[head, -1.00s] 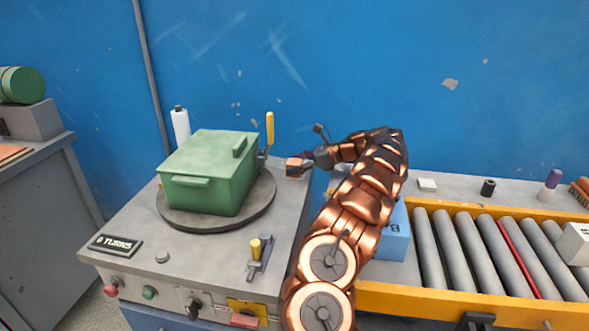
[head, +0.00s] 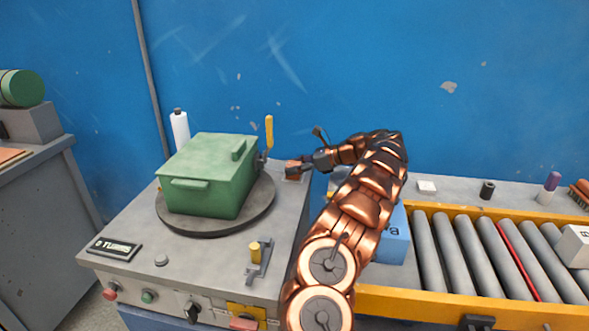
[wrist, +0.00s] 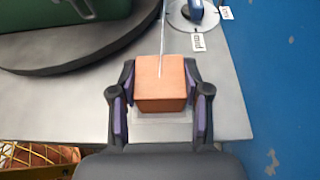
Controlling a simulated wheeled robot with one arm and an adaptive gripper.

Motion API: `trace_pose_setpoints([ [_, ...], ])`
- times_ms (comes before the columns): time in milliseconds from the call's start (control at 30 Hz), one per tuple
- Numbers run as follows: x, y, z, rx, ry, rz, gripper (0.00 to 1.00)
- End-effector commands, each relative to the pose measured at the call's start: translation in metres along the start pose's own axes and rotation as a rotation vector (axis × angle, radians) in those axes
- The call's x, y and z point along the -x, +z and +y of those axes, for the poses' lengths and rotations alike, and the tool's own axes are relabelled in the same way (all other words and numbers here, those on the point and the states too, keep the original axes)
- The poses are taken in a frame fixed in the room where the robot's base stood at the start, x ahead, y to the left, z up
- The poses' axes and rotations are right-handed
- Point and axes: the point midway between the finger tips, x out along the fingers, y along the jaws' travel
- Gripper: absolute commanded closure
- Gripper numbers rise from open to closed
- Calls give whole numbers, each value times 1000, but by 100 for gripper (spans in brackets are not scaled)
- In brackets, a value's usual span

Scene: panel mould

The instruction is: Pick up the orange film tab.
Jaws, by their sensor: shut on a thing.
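The orange film tab (wrist: 160,84) is a small block between the two purple-padded fingers of my gripper (wrist: 160,105) in the wrist view. A thin pale strip runs up from it. My gripper is shut on the tab. A pale flat plate (wrist: 160,131) shows just below the tab in this view. In the head view my gripper (head: 297,170) is at the back right of the grey machine top, right of the green box, with a bit of the orange tab (head: 292,165) showing. I cannot tell whether the tab is clear of the surface.
The green box (head: 208,175) sits on a dark turntable (head: 195,226), with a yellow-handled lever (head: 269,132) beside it. A blue box (head: 393,242) and a roller conveyor (head: 460,255) lie to the right. The blue wall is close behind.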

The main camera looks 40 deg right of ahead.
Motion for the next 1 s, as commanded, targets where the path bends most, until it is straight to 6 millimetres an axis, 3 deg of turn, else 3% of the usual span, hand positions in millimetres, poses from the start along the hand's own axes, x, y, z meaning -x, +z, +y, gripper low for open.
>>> trace_pose_setpoints([
  [333,14,34,0,2,0,0,89],
  [633,14,34,16,-2,-2,-5,89],
  [1000,14,38,53,1,2,-5,89],
])
